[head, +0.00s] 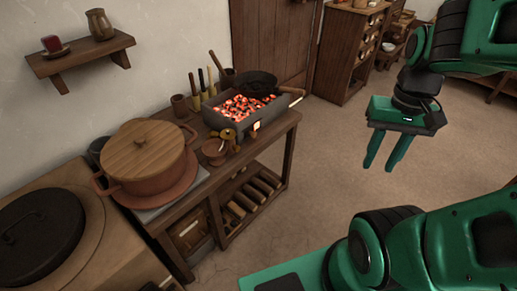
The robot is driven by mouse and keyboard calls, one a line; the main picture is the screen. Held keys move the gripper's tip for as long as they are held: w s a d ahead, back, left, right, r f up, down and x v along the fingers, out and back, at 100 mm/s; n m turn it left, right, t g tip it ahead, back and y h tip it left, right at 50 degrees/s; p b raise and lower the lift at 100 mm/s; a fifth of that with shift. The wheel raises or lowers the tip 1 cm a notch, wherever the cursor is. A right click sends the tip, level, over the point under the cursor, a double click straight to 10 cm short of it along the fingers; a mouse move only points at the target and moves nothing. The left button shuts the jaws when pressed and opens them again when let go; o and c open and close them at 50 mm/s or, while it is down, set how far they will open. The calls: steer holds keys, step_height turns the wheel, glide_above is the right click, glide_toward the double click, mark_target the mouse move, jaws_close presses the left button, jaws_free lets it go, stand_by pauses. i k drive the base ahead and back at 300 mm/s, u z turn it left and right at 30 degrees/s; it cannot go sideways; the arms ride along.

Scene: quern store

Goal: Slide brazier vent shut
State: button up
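A grey rectangular brazier (231,122) filled with glowing coals stands on a dark wooden table (287,119). A small pale tab (256,126) shows on its front face, near a dark spot. It may belong to the vent, but it is too small to tell how far the vent is open. My gripper (381,167) hangs in the air to the right of the brazier, over the floor, well apart from it. Its two green fingers point down with a gap between them, and nothing is held.
A black pan (256,82) rests over the brazier's back right part. A terracotta pot (148,168) with a wooden lid stands to the left. Small brown vessels (215,151) sit close before the brazier. Open floor (325,165) lies right of the table.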

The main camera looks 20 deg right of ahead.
mark_target(250, 131)
steer(key=u, duration=0.2)
steer(key=k, duration=0.1)
steer(key=u, duration=0.9)
steer(key=i, duration=0.45)
steer(key=z, duration=1.35)
